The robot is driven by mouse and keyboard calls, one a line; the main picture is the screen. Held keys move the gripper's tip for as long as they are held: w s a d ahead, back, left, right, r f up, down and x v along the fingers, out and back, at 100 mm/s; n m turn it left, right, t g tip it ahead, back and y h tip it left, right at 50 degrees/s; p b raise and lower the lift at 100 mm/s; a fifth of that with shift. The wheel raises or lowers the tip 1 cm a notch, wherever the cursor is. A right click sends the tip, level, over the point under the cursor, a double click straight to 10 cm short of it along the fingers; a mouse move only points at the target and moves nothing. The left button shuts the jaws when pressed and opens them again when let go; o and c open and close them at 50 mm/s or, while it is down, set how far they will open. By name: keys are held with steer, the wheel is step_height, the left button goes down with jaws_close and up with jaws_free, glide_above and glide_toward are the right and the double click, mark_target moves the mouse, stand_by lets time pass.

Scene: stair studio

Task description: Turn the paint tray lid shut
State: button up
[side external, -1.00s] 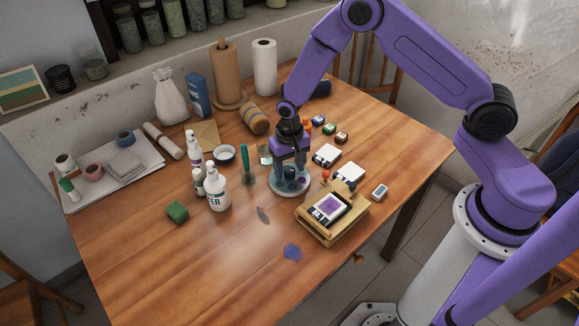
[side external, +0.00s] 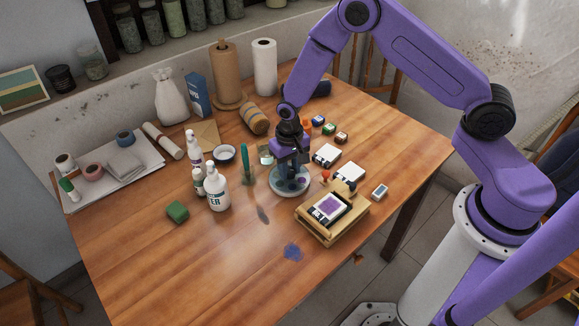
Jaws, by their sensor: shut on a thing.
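The round paint tray (side external: 277,189) stands on the wooden table, left of the wooden box. Dark round paint wells show in it beneath a bluish, see-through lid (side external: 296,186). My gripper (side external: 290,172) points down over the middle of the tray and is shut on a part of it, which looks like the lid. The fingertips and the exact place of their hold are small and partly hidden by the gripper body. I cannot tell how far the lid covers the wells.
A wooden box with a purple-faced block (side external: 331,206) stands close on the right. White bottles (side external: 216,190) and a green upright tube (side external: 245,163) stand on the left. Small white boxes (side external: 327,155) lie behind right. The table's front left is mostly clear.

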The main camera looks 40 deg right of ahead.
mark_target(289, 170)
steer(key=n, duration=1)
steer(key=shift+n, duration=0.3)
stand_by(0.5)
steer(key=o, duration=1)
steer(key=shift+o, duration=0.2)
steer(key=shift+r, duration=0.1)
step_height(289, 170, up, 17)
steer(key=shift+r, duration=0.15)
